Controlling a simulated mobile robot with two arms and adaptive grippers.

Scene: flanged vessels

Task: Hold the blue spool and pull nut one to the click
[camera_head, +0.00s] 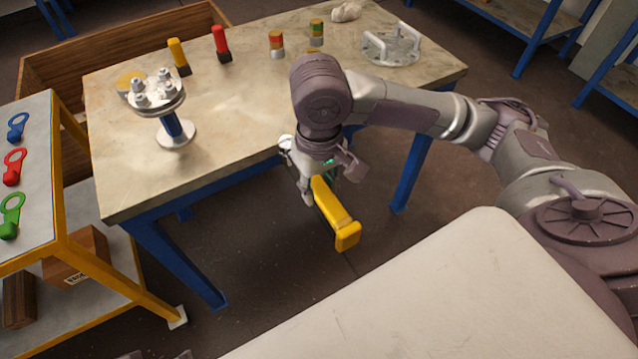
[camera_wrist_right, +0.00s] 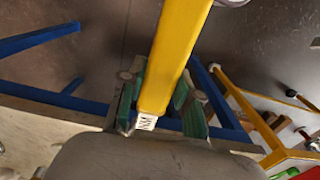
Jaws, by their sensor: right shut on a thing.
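The blue spool (camera_head: 173,127) stands upright on the table at the left, on a round silver base flange. Its top flange (camera_head: 157,97) carries several silver nuts or bolts; I cannot tell which is nut one. My right gripper (camera_head: 318,183) is shut on a yellow tool (camera_head: 338,220), in the air off the table's front edge, right of the spool and apart from it. In the right wrist view the tool (camera_wrist_right: 180,50) lies between the green finger pads (camera_wrist_right: 160,108), with a small white label at its near end. The tool's working end is hidden. My left gripper is not in view.
The table (camera_head: 240,110) also bears a yellow-handled and a red-handled tool (camera_head: 221,42), two banded cans (camera_head: 276,43) and a flange with handles (camera_head: 391,45). A yellow-framed stand (camera_head: 62,215) at the left holds blue, red and green ring tools. The table's front middle is clear.

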